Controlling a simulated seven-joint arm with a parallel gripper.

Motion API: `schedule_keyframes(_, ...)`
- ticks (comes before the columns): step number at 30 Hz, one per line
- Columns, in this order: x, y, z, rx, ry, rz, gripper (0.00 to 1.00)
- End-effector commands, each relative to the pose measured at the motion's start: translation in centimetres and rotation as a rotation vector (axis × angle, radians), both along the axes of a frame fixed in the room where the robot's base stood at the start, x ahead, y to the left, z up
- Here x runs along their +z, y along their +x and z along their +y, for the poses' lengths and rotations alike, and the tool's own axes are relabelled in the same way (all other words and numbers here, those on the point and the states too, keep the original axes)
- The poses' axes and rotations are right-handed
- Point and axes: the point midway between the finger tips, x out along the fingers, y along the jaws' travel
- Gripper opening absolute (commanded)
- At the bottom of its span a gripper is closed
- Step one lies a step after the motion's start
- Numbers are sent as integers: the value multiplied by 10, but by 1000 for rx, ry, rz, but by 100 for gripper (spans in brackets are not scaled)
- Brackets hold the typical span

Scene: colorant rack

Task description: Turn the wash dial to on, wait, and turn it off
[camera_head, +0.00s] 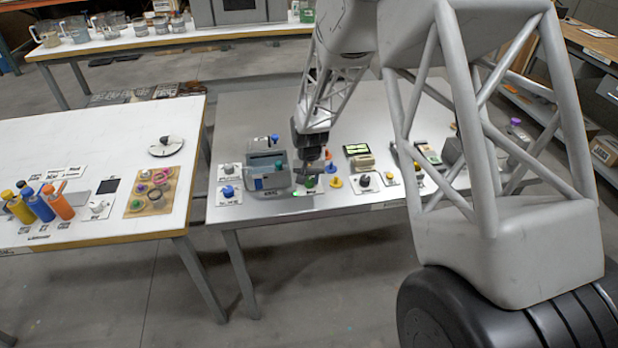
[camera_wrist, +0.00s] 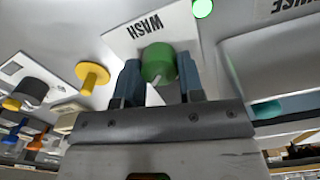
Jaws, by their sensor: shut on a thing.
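The wash dial is a green round knob (camera_wrist: 159,63) with a pale pointer mark on its face, set on a white plate (camera_wrist: 122,40) lettered WASH in the wrist view. My gripper (camera_wrist: 160,80) has its two blue-grey fingers on either side of the knob, shut on it. A round green light (camera_wrist: 203,8) glows by the plate's edge. In the head view the green dial (camera_head: 309,182) shows small beside the grey machine, with my gripper (camera_head: 312,172) above it. The finger contact is too small to make out there.
A yellow knob (camera_wrist: 92,76) stands close beside the WASH plate. The grey machine (camera_head: 262,178) with a teal part stands left of the dial in the head view. Other dials and small devices line the metal table (camera_head: 350,120); its back half is largely clear.

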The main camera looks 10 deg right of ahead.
Motion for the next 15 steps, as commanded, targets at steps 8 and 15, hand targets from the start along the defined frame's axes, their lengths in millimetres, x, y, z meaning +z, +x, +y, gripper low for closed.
schedule_keyframes(8, 0, 0, 0, -1, 0, 0, 12)
schedule_keyframes(15, 0, 0, 0, 0, 0, 0, 61)
